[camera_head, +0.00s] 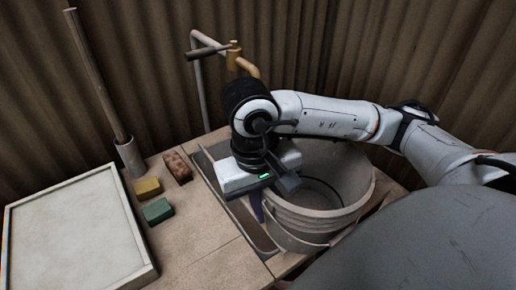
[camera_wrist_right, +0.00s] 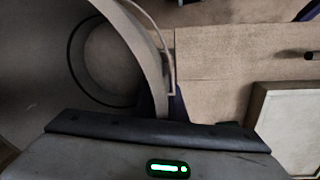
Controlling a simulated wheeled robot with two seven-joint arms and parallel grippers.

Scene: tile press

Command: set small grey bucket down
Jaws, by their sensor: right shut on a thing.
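The grey bucket (camera_head: 318,221) is at the right of the worktop in the head view, open end up, over or in a sunken trough (camera_head: 247,226). I cannot tell whether its base touches down. My right gripper (camera_head: 262,203) points down at the bucket's left rim and is shut on it. Its fingertips are partly hidden by the gripper body and the bucket wall. In the right wrist view the bucket (camera_wrist_right: 152,40) fills the left side, with its rim running down to my gripper (camera_wrist_right: 160,108). My left gripper is out of view.
A tap (camera_head: 234,58) on a bent pipe stands behind my right wrist. A reddish brick (camera_head: 178,167), a yellow block (camera_head: 147,188) and a green block (camera_head: 157,211) lie left of the trough. A framed pale tray (camera_head: 72,235) and a pole in a holder (camera_head: 130,158) are farther left.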

